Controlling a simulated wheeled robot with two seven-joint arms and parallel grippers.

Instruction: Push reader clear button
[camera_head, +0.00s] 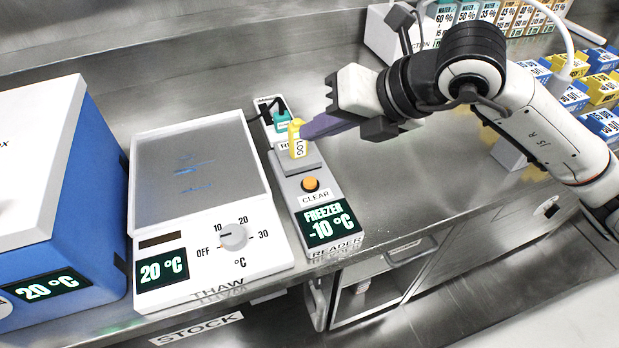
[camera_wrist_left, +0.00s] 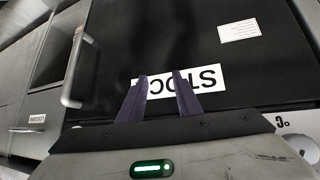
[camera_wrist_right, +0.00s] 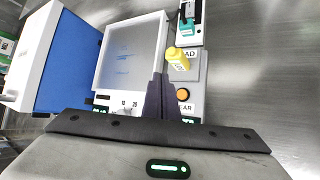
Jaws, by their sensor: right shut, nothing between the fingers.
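The reader (camera_head: 317,203) is a grey box on the steel bench, with a green display reading FREEZER -10 °C. Its orange clear button (camera_head: 310,184) sits above the CLEAR label and also shows in the right wrist view (camera_wrist_right: 183,95). A yellow LOG piece (camera_head: 297,140) stands upright on the reader's raised pad, and it shows in the right wrist view (camera_wrist_right: 177,58). My right gripper (camera_head: 304,131) is shut and empty, its fingertips beside the yellow piece in the head view, above and behind the button. My left gripper (camera_wrist_left: 161,82) is open and empty, facing a dark front labelled STOCK.
The THAW plate unit (camera_head: 205,170) with a dial stands left of the reader. A blue and white box (camera_head: 60,190) is farther left. A teal piece (camera_head: 281,119) sits behind the reader. Several yellow and blue boxes (camera_head: 600,90) stand at far right. Bench right of the reader is clear.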

